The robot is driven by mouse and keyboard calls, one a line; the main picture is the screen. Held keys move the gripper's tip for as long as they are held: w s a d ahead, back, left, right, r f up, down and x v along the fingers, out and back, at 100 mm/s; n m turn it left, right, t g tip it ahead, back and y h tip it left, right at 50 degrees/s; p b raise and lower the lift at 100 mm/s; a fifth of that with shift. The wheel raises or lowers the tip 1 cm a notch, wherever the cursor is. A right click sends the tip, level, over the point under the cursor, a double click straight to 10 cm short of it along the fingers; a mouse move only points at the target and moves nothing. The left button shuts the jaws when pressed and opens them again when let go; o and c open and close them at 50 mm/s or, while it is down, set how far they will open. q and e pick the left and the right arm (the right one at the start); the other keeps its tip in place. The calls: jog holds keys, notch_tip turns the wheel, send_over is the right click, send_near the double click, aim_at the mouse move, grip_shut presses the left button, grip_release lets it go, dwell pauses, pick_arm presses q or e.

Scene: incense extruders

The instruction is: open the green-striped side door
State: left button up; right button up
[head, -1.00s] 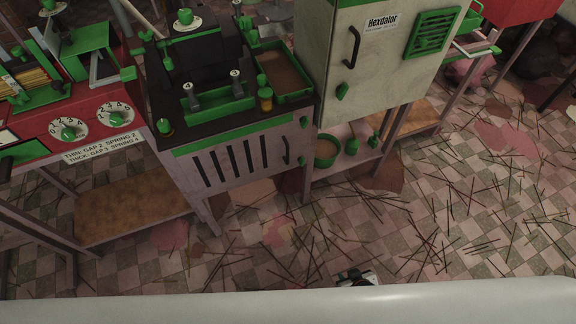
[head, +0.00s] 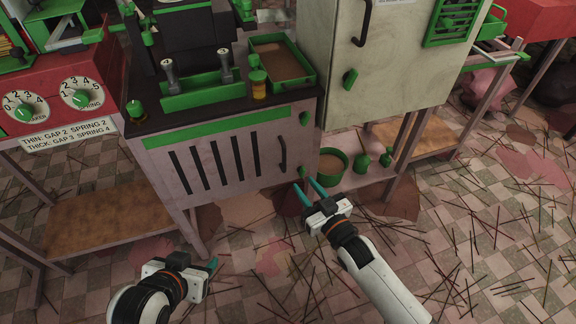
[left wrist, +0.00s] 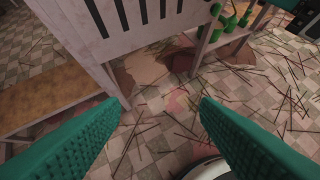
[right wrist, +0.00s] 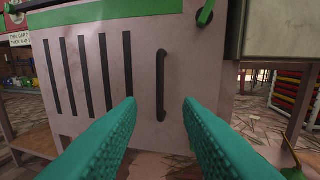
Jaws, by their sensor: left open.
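The side door (head: 216,172) is a pale panel with dark vertical slots, a green stripe (head: 218,127) along its top and a black bar handle (head: 283,155) near its right edge. It looks closed. In the right wrist view the handle (right wrist: 161,86) stands upright ahead, between and beyond the fingertips. My right gripper (head: 310,187) is open and empty, just below and right of the handle, apart from it. My left gripper (head: 212,268) is low over the floor, left of the right one, below the door; its fingers (left wrist: 160,101) are spread with nothing between them.
Green knobs (head: 305,118) sit on the frame right of the door. A white cabinet (head: 385,75) stands to the right, with a round green bowl (head: 331,166) on the shelf below. A red dial machine (head: 60,95) stands at left. Thin sticks litter the tiled floor.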

aim_at(285, 160)
jog(key=b+x, duration=0.1)
jog(key=x, duration=0.4)
jog(key=shift+w+a+f, duration=0.1)
jog(key=shift+w+f, duration=0.05)
jog(key=b+x, duration=0.1)
jog(key=x, duration=0.3)
jog(key=shift+w+a, duration=0.15)
jog(key=shift+w, duration=0.2)
pick_arm(q)
jog(key=w+d+r+t+h, duration=0.2)
jog(key=w+d+r+t, duration=0.1)
jog(key=w+r+t, duration=0.4)
jog(key=shift+r, duration=0.65)
jog(key=shift+d, duration=0.1)
pick_arm(e)
grip_shut()
